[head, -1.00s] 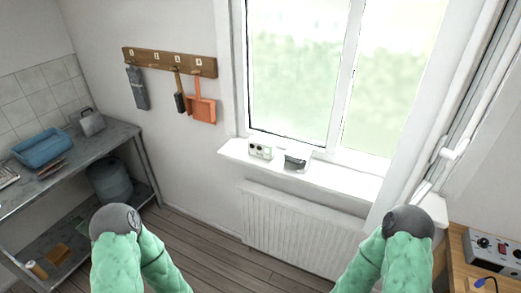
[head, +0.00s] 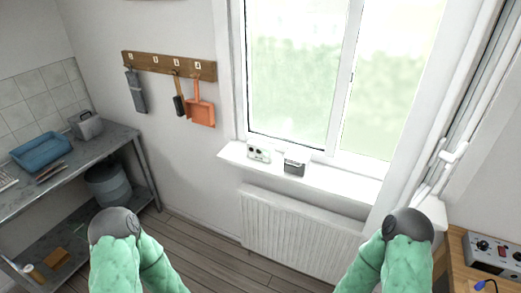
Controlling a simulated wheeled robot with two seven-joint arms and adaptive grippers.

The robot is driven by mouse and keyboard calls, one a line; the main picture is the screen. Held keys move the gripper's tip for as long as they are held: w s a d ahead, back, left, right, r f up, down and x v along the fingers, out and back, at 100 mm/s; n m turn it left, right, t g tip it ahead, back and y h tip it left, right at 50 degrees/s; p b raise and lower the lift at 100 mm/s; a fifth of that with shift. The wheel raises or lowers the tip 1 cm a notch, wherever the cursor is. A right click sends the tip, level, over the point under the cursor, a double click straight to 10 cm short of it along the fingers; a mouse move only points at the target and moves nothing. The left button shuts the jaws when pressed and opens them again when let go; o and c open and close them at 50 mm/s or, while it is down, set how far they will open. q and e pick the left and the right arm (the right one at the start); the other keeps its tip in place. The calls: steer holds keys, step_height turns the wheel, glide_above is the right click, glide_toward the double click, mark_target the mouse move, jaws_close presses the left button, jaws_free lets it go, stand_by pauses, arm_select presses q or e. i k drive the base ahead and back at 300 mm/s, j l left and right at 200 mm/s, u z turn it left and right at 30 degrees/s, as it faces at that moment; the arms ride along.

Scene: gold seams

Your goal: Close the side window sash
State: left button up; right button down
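The window (head: 300,80) is in the back wall, with two bright panes behind white frames. A white sash (head: 463,125) stands at a steep angle at the right edge of the view and looks swung into the room. Its white handle (head: 455,152) is on the sash's near side. The top of the sash is cut off by the picture edge. Only the upper parts of my two green arms show, at the bottom left and bottom right. Both grippers are out of view, and nothing of mine visibly touches the sash.
The sill (head: 330,178) holds a pale box (head: 259,153) and a small dark-fronted device (head: 295,163). A radiator (head: 300,230) is below. A metal shelf (head: 95,160) stands left; a wooden bench (head: 455,265) with a control box (head: 492,253) stands right. The middle floor is clear.

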mark_target(471, 38)
steer(key=z, duration=1.35)
